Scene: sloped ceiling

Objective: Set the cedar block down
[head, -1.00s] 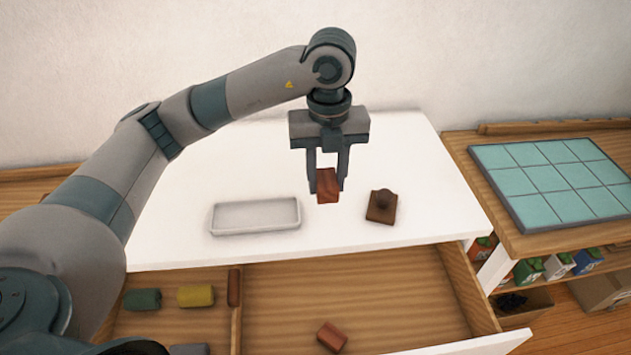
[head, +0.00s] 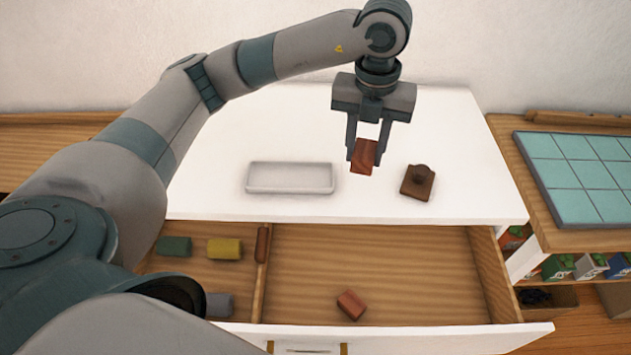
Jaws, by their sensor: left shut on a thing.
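My left gripper (head: 366,158) is shut on a reddish-brown block (head: 364,157), which I take for the cedar block. The block is tilted a little and appears to hang above the white tabletop (head: 300,120), between a white tray (head: 290,191) on its left and a brown piece with a round knob (head: 417,181) on its right. The height of the block over the top is hard to tell. Another reddish block (head: 351,304) lies in the open drawer (head: 400,270) below. My right gripper is not in view.
The drawer's left compartment holds a green piece (head: 174,246), a yellow piece (head: 224,249) and a grey piece (head: 219,304). A small brown piece (head: 262,244) lies at the divider. The tray looks empty.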

